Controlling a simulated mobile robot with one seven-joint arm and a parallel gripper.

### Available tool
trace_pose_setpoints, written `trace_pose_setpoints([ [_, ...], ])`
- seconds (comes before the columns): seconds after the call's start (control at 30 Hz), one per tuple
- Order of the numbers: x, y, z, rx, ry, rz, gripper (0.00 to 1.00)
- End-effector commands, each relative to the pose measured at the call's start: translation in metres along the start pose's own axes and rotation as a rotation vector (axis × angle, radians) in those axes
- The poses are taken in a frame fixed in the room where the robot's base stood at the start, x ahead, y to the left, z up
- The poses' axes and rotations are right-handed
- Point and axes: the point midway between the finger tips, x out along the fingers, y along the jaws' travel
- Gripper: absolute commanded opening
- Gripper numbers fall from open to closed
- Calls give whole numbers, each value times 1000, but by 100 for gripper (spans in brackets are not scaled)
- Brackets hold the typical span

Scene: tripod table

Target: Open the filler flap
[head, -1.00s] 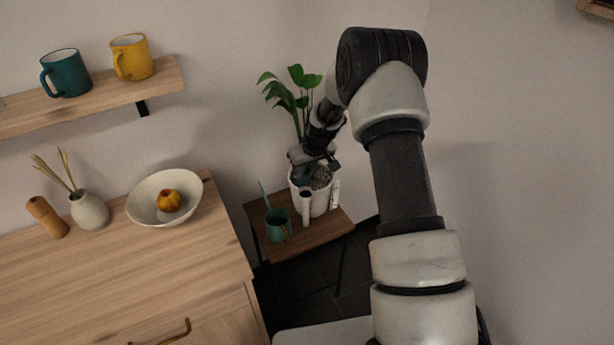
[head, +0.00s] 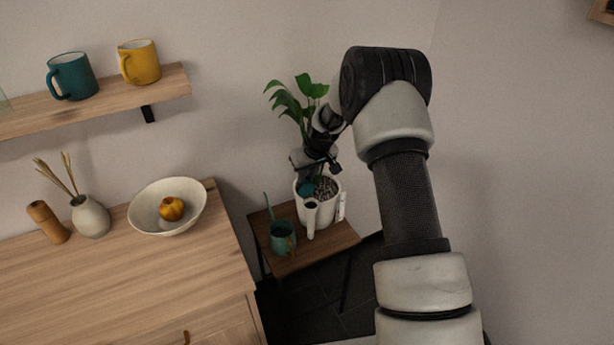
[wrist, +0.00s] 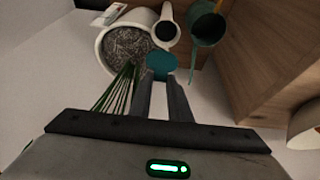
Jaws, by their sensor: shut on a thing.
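The white planter (head: 326,211) stands on the small table with a white filler tube (head: 310,221) on its front. The tube's top shows a dark opening, also seen in the wrist view (wrist: 167,33). The filler flap is a teal disc (wrist: 161,65), raised off the opening and beside the tube's mouth; it shows small in the head view (head: 306,187). My gripper (wrist: 161,82) is shut on the flap, with its fingertips at the disc's edge. In the head view my gripper (head: 315,170) is above the planter and partly hides the flap and the soil.
A teal watering can or mug (head: 283,238) stands left of the planter on the small table (head: 305,258). The plant's leaves (head: 295,100) rise behind my gripper. A wooden cabinet (head: 150,270) with a bowl (head: 150,208) is to the left. Bare wall is to the right.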

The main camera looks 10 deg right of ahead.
Motion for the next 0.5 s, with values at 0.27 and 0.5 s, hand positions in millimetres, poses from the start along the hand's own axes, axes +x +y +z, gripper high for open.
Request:
trace_pose_setpoints([
  [0.27, 1, 0, 0, 0, 2, 0, 36],
  [0.5, -4, 0, 0, 0, 1, 0, 36],
])
